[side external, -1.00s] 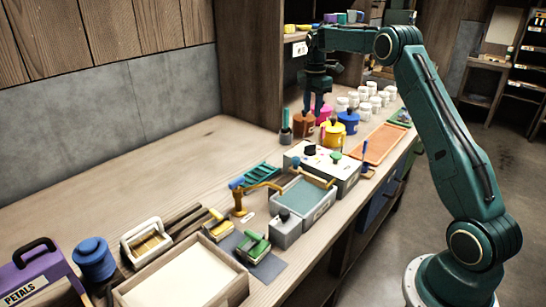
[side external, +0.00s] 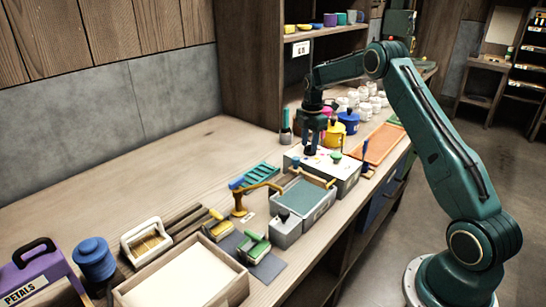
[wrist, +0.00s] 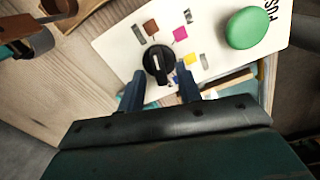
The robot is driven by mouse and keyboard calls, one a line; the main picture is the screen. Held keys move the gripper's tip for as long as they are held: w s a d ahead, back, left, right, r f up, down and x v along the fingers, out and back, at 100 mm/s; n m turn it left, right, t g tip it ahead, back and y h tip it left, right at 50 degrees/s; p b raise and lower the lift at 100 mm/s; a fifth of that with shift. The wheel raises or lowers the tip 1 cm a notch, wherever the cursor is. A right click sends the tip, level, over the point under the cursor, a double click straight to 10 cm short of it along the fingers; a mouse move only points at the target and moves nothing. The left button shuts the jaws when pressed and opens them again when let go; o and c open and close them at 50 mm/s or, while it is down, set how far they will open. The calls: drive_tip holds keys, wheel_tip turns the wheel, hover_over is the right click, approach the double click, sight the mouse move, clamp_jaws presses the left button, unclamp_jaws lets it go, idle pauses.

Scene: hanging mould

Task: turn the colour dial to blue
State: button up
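The black colour dial (wrist: 158,63) sits on the white top of a box (side external: 345,178). A pale line on its knob points roughly up in the wrist view, towards the brown patch (wrist: 151,27). A pink patch (wrist: 180,34) and a yellow patch (wrist: 190,58) lie around it. A small blue patch is partly hidden by the right finger. My gripper (wrist: 161,80) is open, pointing down, with a finger to either side of the dial's near edge. In the side view my gripper (side external: 311,150) hides the dial; contact cannot be told.
A green push button (wrist: 247,28) stands beside the dial on the same top. Yellow (side external: 334,133) and blue (side external: 349,121) pots stand close behind the box. A grey-green tray (side external: 305,197) lies in front of it, and an orange tray (side external: 384,144) to its right.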

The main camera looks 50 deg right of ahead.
drive_tip(key=shift+f, duration=0.4)
clamp_jaws()
